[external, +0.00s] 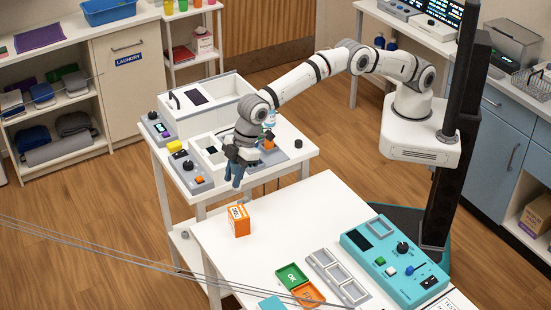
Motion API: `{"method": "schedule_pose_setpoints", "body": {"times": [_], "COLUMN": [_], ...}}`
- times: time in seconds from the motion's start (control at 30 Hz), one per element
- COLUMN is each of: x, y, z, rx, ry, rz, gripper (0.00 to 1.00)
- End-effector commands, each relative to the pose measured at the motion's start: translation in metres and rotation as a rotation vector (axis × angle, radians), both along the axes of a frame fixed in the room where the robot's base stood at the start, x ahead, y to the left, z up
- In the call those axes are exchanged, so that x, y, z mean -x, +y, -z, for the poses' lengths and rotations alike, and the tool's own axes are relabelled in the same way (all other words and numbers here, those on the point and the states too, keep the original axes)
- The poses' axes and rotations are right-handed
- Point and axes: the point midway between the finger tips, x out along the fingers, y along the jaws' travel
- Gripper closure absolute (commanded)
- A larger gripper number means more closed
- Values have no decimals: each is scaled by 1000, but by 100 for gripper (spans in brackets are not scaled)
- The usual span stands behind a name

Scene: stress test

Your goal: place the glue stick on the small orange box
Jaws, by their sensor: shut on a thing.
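The small orange box (238,220) with a white label stands upright near the far left corner of the front white table. My gripper (235,182) points down with dark blue fingers, above and behind the box in the picture, near the front edge of the white cart. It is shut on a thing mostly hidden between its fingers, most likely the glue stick. I cannot make out the glue stick's shape or tilt. The gripper is apart from the orange box.
The cart (304,154) carries a white bin (210,118), control boxes and a small orange item (268,144) behind my gripper. On the front table (290,215) are a teal device (395,262), a grey tray (336,275), and green and orange trays (291,275). Table space right of the box is clear.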

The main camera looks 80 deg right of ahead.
Motion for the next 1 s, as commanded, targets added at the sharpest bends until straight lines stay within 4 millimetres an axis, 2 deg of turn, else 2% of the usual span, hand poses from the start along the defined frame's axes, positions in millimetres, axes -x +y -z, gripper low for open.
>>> {"method": "schedule_pose_setpoints", "body": {"times": [0.2, 0.47, 0.63, 0.73, 1.0], "x": [0, 0, 0, 0, 0], "y": [0, 0, 0, 0, 0], "z": [41, 64, 88, 94, 98], "rx": [4, 1, 3, 0, 0], "ry": [3, 2, 3, 0, 0], "rz": [-1, -1, -1, -1, 0], "gripper": [97, 97, 97, 97, 97]}}
